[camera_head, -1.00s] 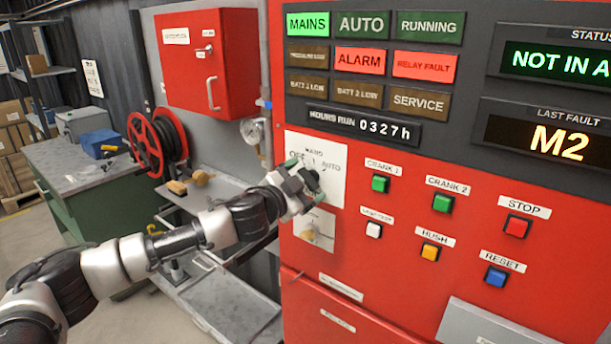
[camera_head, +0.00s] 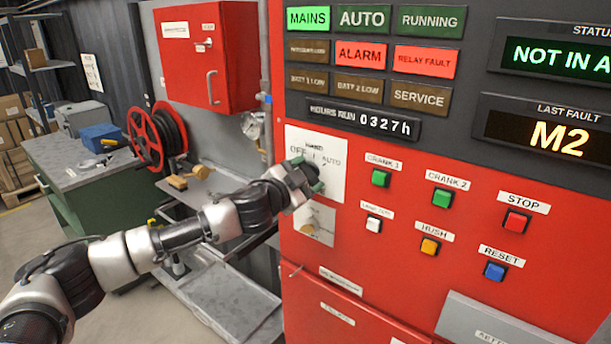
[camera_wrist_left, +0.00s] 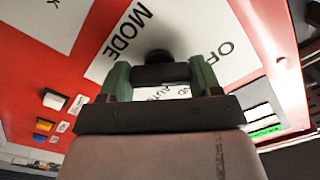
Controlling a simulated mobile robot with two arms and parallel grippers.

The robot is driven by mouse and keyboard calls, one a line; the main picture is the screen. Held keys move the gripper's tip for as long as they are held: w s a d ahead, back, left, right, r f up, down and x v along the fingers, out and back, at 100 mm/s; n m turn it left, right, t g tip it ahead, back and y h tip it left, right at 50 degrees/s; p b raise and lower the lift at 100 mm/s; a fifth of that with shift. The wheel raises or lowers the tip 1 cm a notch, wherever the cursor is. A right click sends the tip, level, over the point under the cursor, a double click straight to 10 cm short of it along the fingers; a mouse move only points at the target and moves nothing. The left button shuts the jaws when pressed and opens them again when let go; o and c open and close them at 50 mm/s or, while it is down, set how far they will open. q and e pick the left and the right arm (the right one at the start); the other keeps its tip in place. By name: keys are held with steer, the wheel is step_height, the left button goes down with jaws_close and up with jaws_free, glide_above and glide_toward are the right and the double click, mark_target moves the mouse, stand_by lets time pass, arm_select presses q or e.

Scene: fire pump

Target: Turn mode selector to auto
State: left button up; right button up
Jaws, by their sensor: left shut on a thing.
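The mode selector is a black knob (camera_wrist_left: 158,60) on a white plate (camera_head: 300,135) on the red panel. The plate reads OFF, HAND and AUTO in the head view, and MODE and OFF show in the left wrist view. My left gripper (camera_head: 308,176) covers most of the knob in the head view. In the left wrist view its green fingers (camera_wrist_left: 162,76) are shut on the knob's dark grip, one on each side. The knob's exact pointing is hidden. The AUTO lamp (camera_head: 363,18) is dark green, and the status display (camera_head: 557,62) reads "NOT IN A", cut off at the edge. My right gripper is out of view.
Push buttons lie right of the plate, including a green one (camera_head: 380,178) and a white one (camera_head: 373,224). A second plate (camera_head: 316,222) sits just below, close under my left wrist. A red hose reel (camera_head: 150,140) and a green workbench (camera_head: 95,195) stand left.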

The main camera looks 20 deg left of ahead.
arm_select(q)
steer(key=m+p, duration=0.3)
steer(key=m, duration=0.2)
steer(key=shift+r, duration=0.1)
steer(key=m+p, duration=0.3)
steer(key=m, duration=0.3)
steer(key=m+p, duration=0.1)
steer(key=m, duration=0.3)
steer(key=shift+f+m, duration=0.2)
steer(key=shift+m, duration=2.1)
steer(key=o, duration=0.9)
